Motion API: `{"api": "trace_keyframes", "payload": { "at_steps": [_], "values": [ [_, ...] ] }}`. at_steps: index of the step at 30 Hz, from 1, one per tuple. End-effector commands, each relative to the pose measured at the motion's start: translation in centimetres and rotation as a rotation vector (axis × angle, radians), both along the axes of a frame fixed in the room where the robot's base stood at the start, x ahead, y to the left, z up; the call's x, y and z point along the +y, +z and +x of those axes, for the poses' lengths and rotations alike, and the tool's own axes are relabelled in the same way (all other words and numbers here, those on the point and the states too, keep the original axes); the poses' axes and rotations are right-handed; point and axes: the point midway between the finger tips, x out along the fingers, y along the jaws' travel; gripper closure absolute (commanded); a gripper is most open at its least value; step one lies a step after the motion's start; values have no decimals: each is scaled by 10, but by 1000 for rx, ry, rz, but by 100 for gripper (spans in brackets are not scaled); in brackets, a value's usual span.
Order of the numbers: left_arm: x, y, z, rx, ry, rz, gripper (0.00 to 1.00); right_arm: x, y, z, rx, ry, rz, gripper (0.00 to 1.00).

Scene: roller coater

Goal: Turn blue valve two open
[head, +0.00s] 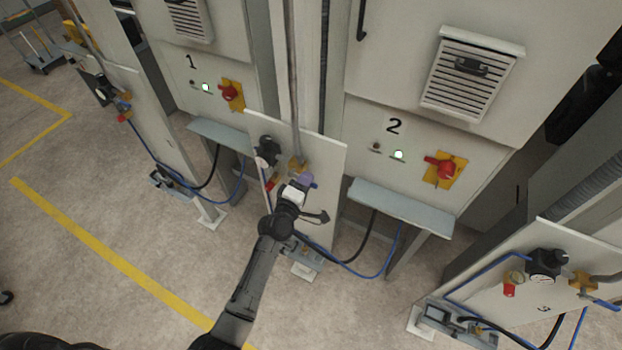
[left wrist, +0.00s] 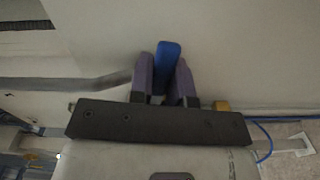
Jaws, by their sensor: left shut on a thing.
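The blue valve handle (left wrist: 168,58) stands between the two purple fingers of my left gripper (left wrist: 163,75) in the left wrist view. The fingers are shut on it from both sides. In the head view my left gripper (head: 306,180) is at the pale panel (head: 326,158) left of cabinet 2, just below a brass valve body (head: 297,163). A grey pipe (left wrist: 95,84) runs to the valve from the left in the left wrist view. My right gripper is not in view.
Cabinet 2 (head: 420,132) has a red switch (head: 443,168) and a grey ledge (head: 400,207) right of the panel. A black gauge unit (head: 266,150) sits left of the valve. Blue and black hoses hang below. Open floor (head: 130,205) lies at left.

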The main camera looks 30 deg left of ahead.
Motion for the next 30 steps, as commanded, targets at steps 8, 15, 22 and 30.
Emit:
{"api": "trace_keyframes", "payload": {
  "at_steps": [8,15,22,30],
  "values": [
    [1,6,-1,-11,1,-118,100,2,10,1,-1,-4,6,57],
    [1,7,-1,-17,1,-159,100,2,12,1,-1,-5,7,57],
    [1,7,-1,-18,1,-166,100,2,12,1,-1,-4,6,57],
    [1,7,-1,-18,2,-166,76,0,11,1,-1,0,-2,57]
  ]
}}
